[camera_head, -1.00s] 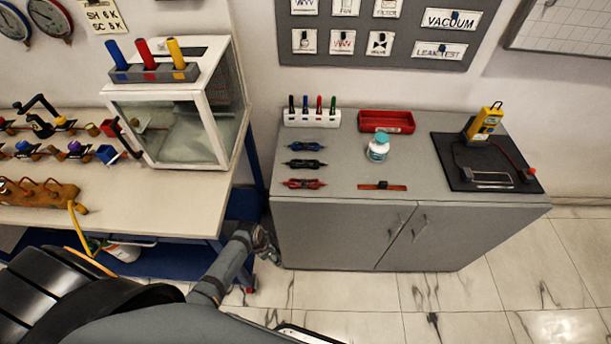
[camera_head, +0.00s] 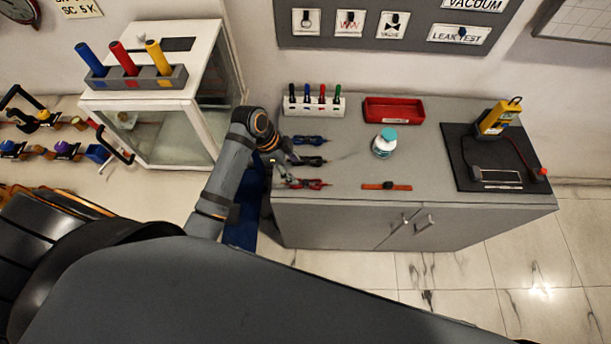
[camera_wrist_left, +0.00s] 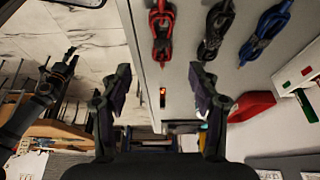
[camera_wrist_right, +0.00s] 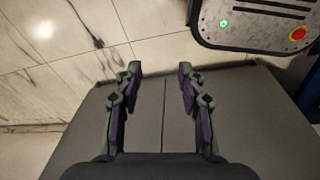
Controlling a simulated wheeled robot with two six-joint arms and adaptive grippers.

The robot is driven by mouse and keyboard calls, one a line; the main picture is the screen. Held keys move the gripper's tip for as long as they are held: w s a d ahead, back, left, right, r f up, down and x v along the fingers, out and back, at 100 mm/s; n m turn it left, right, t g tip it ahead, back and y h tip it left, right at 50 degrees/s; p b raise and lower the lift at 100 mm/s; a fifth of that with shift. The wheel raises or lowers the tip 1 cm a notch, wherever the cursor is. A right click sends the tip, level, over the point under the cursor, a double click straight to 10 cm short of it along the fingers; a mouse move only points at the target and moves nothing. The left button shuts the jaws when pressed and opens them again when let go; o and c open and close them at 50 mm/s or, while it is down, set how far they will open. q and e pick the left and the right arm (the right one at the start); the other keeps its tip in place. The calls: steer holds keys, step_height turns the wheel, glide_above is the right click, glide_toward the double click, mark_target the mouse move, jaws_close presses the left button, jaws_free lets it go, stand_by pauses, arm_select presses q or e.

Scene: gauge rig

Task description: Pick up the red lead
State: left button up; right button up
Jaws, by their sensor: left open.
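The red lead (camera_head: 306,184) lies coiled on the grey cabinet top near its left front, the front one of three leads. The black lead (camera_head: 308,161) and blue lead (camera_head: 308,140) lie behind it. My left gripper (camera_head: 275,174) is at the cabinet's left edge, just left of the red lead. In the left wrist view the red lead (camera_wrist_left: 161,34) lies beyond the open, empty fingers of my left gripper (camera_wrist_left: 159,78), not between them. My right gripper (camera_wrist_right: 159,76) is open and empty in the right wrist view and out of the head view.
A white bottle (camera_head: 383,145), red tray (camera_head: 394,110), marker holder (camera_head: 314,106) and orange strip (camera_head: 386,186) are on the cabinet top. A yellow meter (camera_head: 497,118) stands on a black mat (camera_head: 463,173) at right. A glass-sided case (camera_head: 152,103) stands left of the cabinet.

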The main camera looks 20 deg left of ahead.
mark_target(307, 182)
arm_select(q)
steer(key=shift+s+d+f, duration=0.1)
steer(key=shift+d+f, duration=0.3)
steer(key=shift+f, duration=0.25)
steer(key=shift+s+d+f, duration=0.1)
steer(key=shift+d+f, duration=0.25)
steer(key=shift+f, duration=0.25)
steer(key=shift+w+d+f, duration=0.1)
steer(key=shift+w+f, duration=0.4)
steer(key=shift+f, duration=0.4)
steer(key=shift+w+d+f+p, duration=0.1)
steer(key=shift+d+f+p, duration=0.1)
steer(key=shift+f+p, duration=0.25)
steer(key=shift+p+x, duration=0.5)
steer(key=shift+x, duration=1.55)
steer(key=shift+w, duration=0.1)
steer(key=c, duration=1.2)
steer(key=shift+c, duration=0.2)
arm_select(e)
steer(key=shift+s+d+r, duration=0.25)
steer(key=shift+s+r, duration=0.15)
steer(key=shift+r, duration=0.1)
steer(key=shift+s+d+r, duration=0.25)
steer(key=shift+s+r, duration=0.1)
steer(key=shift+r, duration=0.15)
arm_select(q)
steer(key=shift+r, duration=0.15)
arm_select(e)
steer(key=shift+r, duration=0.1)
